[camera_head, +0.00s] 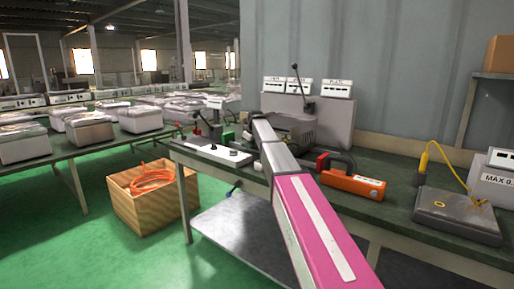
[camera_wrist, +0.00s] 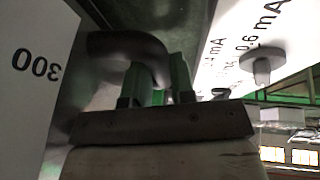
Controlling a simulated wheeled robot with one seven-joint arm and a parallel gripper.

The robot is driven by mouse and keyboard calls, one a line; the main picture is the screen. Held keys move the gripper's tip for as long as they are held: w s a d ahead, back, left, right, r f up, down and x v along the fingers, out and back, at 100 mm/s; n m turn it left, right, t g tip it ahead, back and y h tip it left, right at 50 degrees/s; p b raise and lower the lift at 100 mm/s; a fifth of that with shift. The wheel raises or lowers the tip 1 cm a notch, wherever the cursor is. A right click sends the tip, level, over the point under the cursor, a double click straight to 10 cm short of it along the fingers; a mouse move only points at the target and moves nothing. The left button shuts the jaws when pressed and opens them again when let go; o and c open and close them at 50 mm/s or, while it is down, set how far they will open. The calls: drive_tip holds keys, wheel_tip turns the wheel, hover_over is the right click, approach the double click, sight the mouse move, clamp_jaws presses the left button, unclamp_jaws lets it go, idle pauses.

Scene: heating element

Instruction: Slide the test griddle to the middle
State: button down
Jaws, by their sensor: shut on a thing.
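My gripper (camera_wrist: 158,80) shows in the wrist view with green fingers closed around the end of a dark curved handle (camera_wrist: 125,45). The metal surface beside the handle is close to the fingers. In the head view my arm reaches over the bench and hides part of a grey rounded metal appliance (camera_head: 297,128), which may be the test griddle; I cannot tell for sure. The gripper's contact is not clear in the head view. A white panel (camera_head: 212,150) with dark knobs lies at the bench's left end; a white mA-marked panel (camera_wrist: 235,40) with a knob shows in the wrist view.
A grey box (camera_head: 457,222) with a yellow lead stands further right, beside a white MAX-labelled unit (camera_head: 495,187). A wooden crate (camera_head: 150,212) with orange cable stands on the floor at left.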

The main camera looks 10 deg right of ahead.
drive_tip(key=c, duration=1)
unclamp_jaws()
drive_tip(key=shift+o, duration=0.2)
drive_tip(key=v, duration=1.1)
drive_tip(key=shift+a+f, duration=0.1)
drive_tip(key=shift+s, duration=0.1)
